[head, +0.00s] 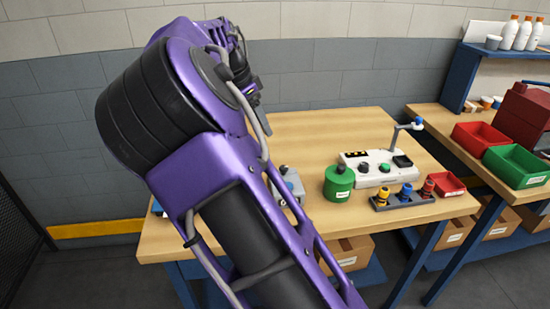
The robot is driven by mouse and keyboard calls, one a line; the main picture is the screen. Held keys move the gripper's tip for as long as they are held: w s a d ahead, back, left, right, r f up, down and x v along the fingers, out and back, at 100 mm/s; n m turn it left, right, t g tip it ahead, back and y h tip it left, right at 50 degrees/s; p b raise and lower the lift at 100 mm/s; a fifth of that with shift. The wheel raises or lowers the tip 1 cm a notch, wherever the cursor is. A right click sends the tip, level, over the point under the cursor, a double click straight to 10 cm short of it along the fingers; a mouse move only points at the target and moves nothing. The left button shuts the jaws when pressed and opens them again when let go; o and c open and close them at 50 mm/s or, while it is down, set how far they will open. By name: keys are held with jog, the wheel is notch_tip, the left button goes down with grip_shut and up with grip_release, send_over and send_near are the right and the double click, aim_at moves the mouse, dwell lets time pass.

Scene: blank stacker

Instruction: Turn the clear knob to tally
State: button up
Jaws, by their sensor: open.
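A white control box (352,178) stands on the wooden table, right of my arm. A grey box (295,186) with a dark top part is partly hidden behind my purple arm. The dark wrist of my arm shows at the upper middle, above the table. My gripper's fingers are hidden behind my own arm links.
A green canister (339,184) and a grey rack (408,203) with yellow, blue and red knobbed pieces stand before the control box. A red bin (446,184) is at the table's right. A thin stand with a blue tip (418,121) rises behind. The table's back (330,122) is clear.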

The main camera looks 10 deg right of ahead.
aim_at(283, 168)
jog(key=x, duration=1.6)
jog(key=shift+d+f, duration=0.2)
jog(key=shift+f, duration=0.2)
grip_shut()
